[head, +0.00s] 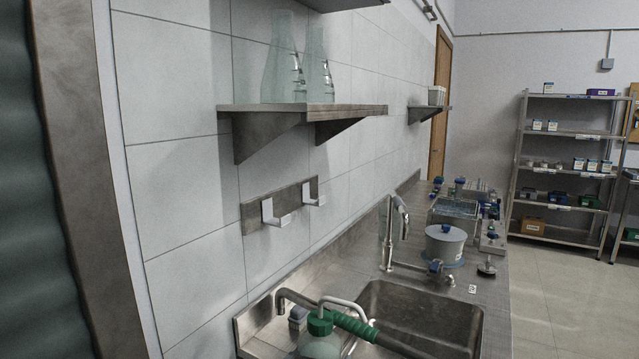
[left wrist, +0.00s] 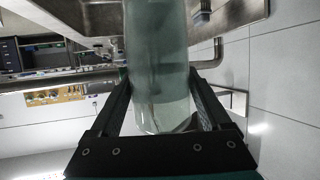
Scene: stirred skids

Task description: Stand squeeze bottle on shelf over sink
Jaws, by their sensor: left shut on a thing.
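The squeeze bottle shows at the bottom edge of the head view, with its green cap (head: 320,322), a bent white spout and the top of its pale body (head: 320,346). It looks about upright; its lower part is cut off. In the left wrist view the translucent bottle body (left wrist: 160,60) stands between the two fingers of my left gripper (left wrist: 162,85), which is shut on it. The shelf (head: 300,108) is on the tiled wall, above and behind the bottle. The steel sink (head: 425,310) is right of the bottle. My right gripper is not in view.
Two glass flasks (head: 283,65) stand on the left and middle of the shelf; its right end is bare. A hook rail (head: 280,208) is below it. A grey pot (head: 445,243) stands beyond the sink.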

